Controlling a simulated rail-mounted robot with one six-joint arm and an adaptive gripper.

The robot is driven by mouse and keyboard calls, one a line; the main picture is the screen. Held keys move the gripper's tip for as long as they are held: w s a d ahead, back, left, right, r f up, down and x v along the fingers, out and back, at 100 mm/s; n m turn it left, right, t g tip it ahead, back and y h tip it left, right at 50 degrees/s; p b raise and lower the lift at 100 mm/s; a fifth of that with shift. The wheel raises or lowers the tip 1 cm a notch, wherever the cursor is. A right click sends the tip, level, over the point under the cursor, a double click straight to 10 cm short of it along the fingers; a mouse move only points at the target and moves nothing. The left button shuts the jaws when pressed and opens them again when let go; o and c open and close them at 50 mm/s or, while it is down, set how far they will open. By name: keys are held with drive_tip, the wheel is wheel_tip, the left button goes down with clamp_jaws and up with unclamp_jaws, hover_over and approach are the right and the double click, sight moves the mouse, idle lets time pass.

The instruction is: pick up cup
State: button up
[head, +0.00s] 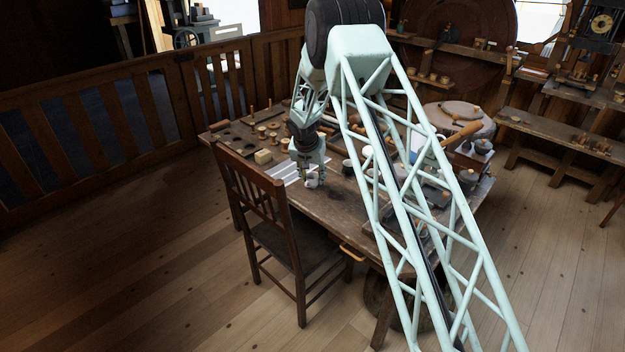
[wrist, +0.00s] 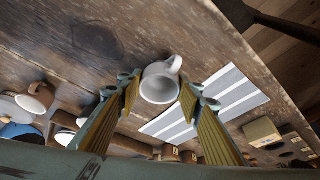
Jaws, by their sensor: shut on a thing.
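A small white cup (wrist: 160,86) with a handle lies between the fingers of my gripper (wrist: 159,97) in the wrist view. The gripper is shut on the cup, with one finger on either side of it. The cup's handle points up in the wrist picture. In the head view my gripper (head: 311,173) points down over the near left part of the wooden table (head: 335,207), with the pale cup (head: 312,183) at its tips. Whether the cup touches the table cannot be told.
A striped white-and-grey sheet (wrist: 215,101) lies beside the cup. A tan block (wrist: 262,132) and several spools stand past it. Brown and white cups (wrist: 37,97) are on the other side. A wooden chair (head: 245,190) stands at the table's near edge.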

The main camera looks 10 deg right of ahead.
sight(312, 186)
drive_tip(key=shift+r, duration=1.85)
drive_tip(key=shift+s+a+f, duration=0.1)
drive_tip(key=shift+s+a, duration=0.15)
drive_tip(key=shift+s, duration=0.45)
drive_tip(key=s+a+b, duration=0.1)
drive_tip(key=s+a, duration=0.1)
drive_tip(key=s, duration=0.4)
drive_tip(key=s+a+r+b, duration=0.1)
drive_tip(key=s+a, duration=0.2)
drive_tip(key=s, duration=0.4)
drive_tip(key=shift+s+r, duration=0.2)
drive_tip(key=shift+s, duration=0.1)
drive_tip(key=s+d+r, duration=0.2)
drive_tip(key=s+r, duration=0.2)
drive_tip(key=r, duration=0.5)
drive_tip(key=s+d+r+n, duration=0.1)
drive_tip(key=s+d+r, duration=0.2)
drive_tip(key=r, duration=0.6)
drive_tip(key=shift+s+d+r+n, duration=0.2)
drive_tip(key=shift+s+r+n, duration=0.15)
drive_tip(key=shift+s, duration=0.85)
drive_tip(key=shift+d, duration=0.1)
